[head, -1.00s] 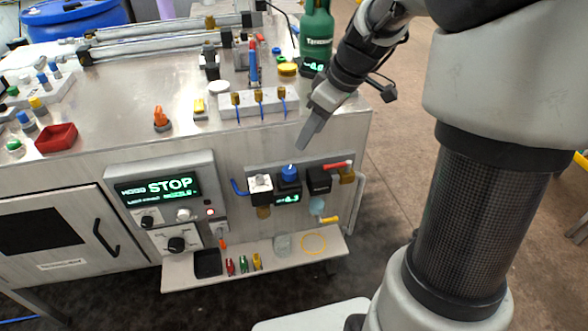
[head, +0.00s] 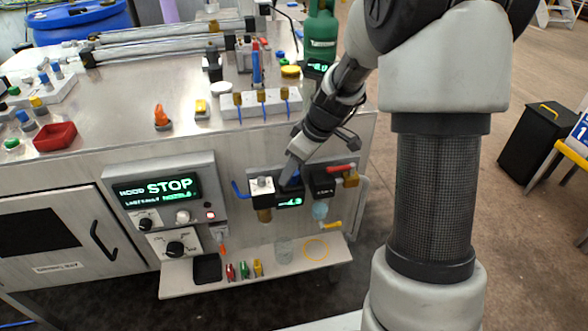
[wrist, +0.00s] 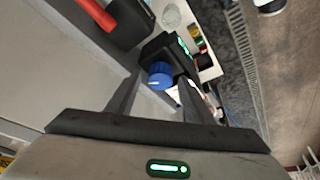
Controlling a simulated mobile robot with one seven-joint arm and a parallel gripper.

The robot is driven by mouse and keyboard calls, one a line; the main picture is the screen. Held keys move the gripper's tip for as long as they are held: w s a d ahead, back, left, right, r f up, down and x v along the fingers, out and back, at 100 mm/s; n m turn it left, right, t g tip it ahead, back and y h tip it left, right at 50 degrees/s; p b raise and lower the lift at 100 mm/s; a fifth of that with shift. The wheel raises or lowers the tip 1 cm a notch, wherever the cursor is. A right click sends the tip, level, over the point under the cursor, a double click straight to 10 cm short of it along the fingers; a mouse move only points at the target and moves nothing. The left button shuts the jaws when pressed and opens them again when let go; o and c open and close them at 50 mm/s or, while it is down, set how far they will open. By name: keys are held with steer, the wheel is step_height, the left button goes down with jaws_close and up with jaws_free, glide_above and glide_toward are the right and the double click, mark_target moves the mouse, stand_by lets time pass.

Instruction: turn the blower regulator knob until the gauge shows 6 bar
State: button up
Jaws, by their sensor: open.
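The blue regulator knob (wrist: 161,76) with a white mark sits on a black regulator body (wrist: 166,46) in the wrist view. In the head view the knob (head: 295,180) is partly hidden behind my fingers. My gripper (head: 289,172) is open and points down at the knob. In the wrist view my gripper (wrist: 159,84) has a finger on either side of the knob; I cannot tell whether they touch it. The green digital gauge (head: 289,201) is lit below the knob, but its digits are too small to read surely.
A white-topped valve (head: 262,186) with a blue lever stands left of the regulator. A black block with a red lever (head: 337,168) stands close on the right. A STOP display panel (head: 158,190) is further left. A shelf (head: 225,285) with small items juts out below.

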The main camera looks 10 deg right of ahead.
steer(key=c, duration=1.1)
steer(key=shift+o, duration=0.2)
steer(key=shift+m, duration=0.4)
steer(key=shift+s+a+m+t+h, duration=0.1)
steer(key=shift+m+t+h, duration=0.3)
steer(key=shift+m, duration=0.6)
steer(key=m+p, duration=0.1)
steer(key=m+h+p, duration=0.1)
steer(key=m+p, duration=0.1)
steer(key=shift+a+r, duration=0.15)
steer(key=shift+r, duration=0.15)
steer(key=m+h+p, duration=0.1)
steer(key=m+p, duration=0.2)
steer(key=p, duration=0.2)
steer(key=shift+m+h, duration=0.3)
steer(key=m+p, duration=0.1)
steer(key=m+h+p, duration=0.1)
steer(key=p, duration=0.1)
steer(key=shift+f+m, duration=0.25)
steer(key=shift+m, duration=0.05)
